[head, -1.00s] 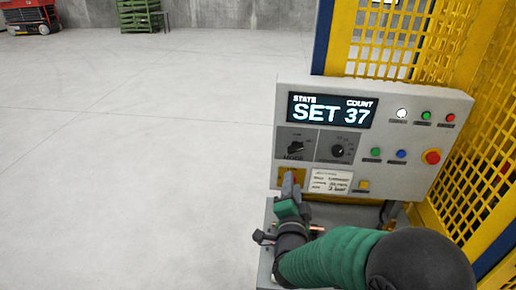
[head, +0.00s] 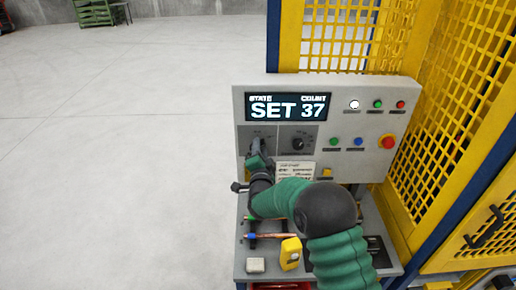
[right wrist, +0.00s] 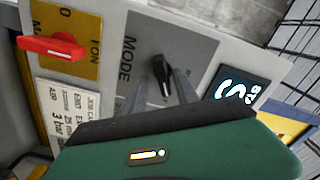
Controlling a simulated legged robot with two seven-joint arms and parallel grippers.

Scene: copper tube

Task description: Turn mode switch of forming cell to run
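The mode switch (right wrist: 159,68) is a black pointer knob on a grey plate marked MODE, seen in the right wrist view. My right gripper (right wrist: 162,92) is open, its two grey fingers apart on either side of the knob's lower end. Whether they touch it I cannot tell. In the head view my right gripper (head: 257,147) covers most of the switch, so its setting there is hidden. The forming cell's display (head: 287,107) reads SET 37. My left gripper is not in view.
A second knob (head: 298,144) sits just right of the mode switch. A red handle (right wrist: 52,46) on a yellow plate lies beside it. Coloured buttons and a red emergency stop (head: 387,142) are further right. Below is a shelf with a copper tube (head: 275,236) and a yellow item (head: 291,253).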

